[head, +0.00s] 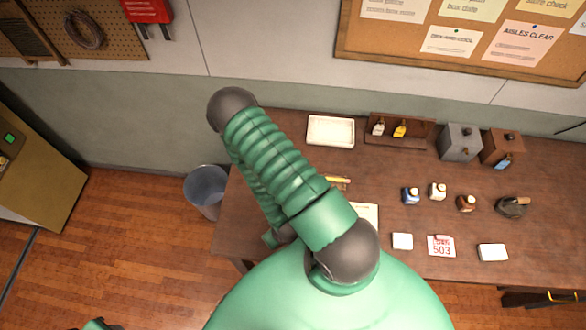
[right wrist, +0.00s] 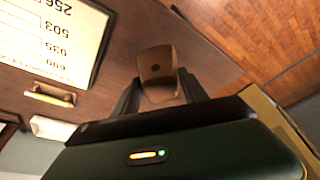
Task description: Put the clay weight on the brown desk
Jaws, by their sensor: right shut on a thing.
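The clay weight (right wrist: 156,62) is a small brown block with a dark round spot on its face, seen in the right wrist view. My right gripper (right wrist: 160,88) is shut on it, with one dark finger on each side. The brown desk (right wrist: 115,65) lies behind the weight. I cannot tell whether the weight touches the desk top. In the head view the brown desk (head: 385,165) runs along the wall, and my green arm hides the right gripper's fingers and the weight. My left gripper does not show.
A number sheet (right wrist: 52,35) and a yellow stick (right wrist: 50,95) lie on the desk near the weight. A white tray (head: 331,131), a bottle rack (head: 397,143), small bottles and cards stand farther right. A bin (head: 206,188) stands at the desk's left end.

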